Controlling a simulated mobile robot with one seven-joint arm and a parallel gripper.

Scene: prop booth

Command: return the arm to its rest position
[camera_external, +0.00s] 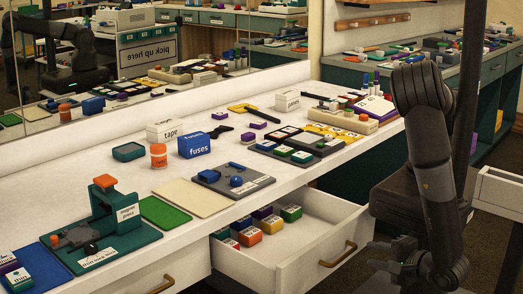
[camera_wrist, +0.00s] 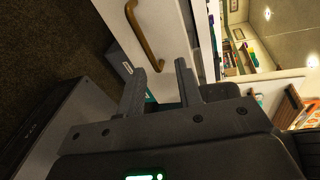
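My dark grey arm (camera_external: 430,165) stands at the right, in front of the counter, folded with its forearm hanging down. A white drawer front (camera_wrist: 165,40) with a brass handle (camera_wrist: 145,40) lies beyond the fingertips. I cannot tell whether the fingers touch it, but no object is held.
The open drawer (camera_external: 340,225) juts from the white counter (camera_external: 300,172) and holds several small coloured boxes (camera_external: 260,222). A magnet press (camera_external: 110,215), a fuses box (camera_external: 194,145) and trays crowd the counter. Another white drawer (camera_external: 500,188) stands open at the right.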

